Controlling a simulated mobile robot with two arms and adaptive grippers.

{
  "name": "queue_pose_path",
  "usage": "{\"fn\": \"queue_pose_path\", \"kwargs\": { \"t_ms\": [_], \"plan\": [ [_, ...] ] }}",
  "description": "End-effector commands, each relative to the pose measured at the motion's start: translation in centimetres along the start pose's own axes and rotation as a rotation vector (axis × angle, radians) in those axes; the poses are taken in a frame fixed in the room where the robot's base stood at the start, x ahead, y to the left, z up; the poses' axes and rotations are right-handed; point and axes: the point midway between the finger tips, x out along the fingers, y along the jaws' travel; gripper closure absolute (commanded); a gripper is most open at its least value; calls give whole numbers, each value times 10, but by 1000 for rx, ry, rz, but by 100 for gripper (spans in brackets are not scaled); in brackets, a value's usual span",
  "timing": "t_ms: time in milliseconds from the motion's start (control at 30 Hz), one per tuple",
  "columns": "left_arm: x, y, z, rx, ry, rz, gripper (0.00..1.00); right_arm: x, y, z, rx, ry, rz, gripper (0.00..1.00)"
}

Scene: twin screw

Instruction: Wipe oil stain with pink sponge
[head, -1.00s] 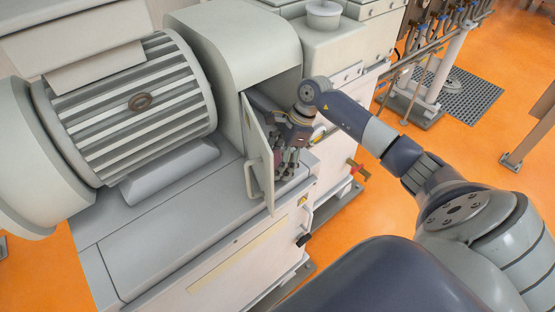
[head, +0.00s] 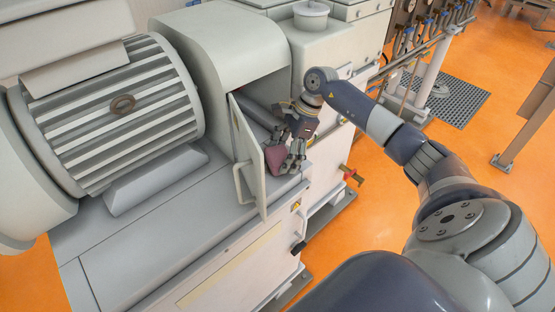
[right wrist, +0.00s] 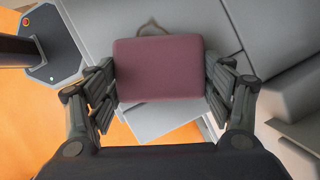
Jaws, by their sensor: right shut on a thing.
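The pink sponge (head: 274,159), a dark pinkish block, is held in my right gripper (head: 287,160) beside the open door of the machine's housing. In the right wrist view the sponge (right wrist: 160,69) sits between the two fingers of the right gripper (right wrist: 160,85), which is shut on it. A dark brownish mark (right wrist: 152,27), possibly the oil stain, shows on the grey surface just beyond the sponge's far edge. The sponge may cover part of it. Whether the sponge touches the surface is unclear. My left gripper is not in view.
The grey door (head: 248,155) with a handle stands open left of the gripper. A large ribbed motor (head: 115,110) fills the left. A red-handled valve (head: 352,174) sticks out at the machine's right side. Orange floor (head: 400,190) is open to the right.

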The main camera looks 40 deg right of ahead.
Motion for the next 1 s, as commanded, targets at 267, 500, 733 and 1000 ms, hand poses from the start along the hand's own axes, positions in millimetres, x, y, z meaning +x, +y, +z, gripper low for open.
{"fn": "queue_pose_path", "kwargs": {
  "t_ms": [267,500,733,1000],
  "plan": [
    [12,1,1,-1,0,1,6,-2,-6,-16,1,3,4,45],
    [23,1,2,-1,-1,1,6,-6,-12,-28,3,4,3,45],
    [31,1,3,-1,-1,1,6,-14,-19,-43,2,4,5,45],
    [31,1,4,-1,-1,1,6,-17,-18,-38,-2,2,5,45]
  ]
}}
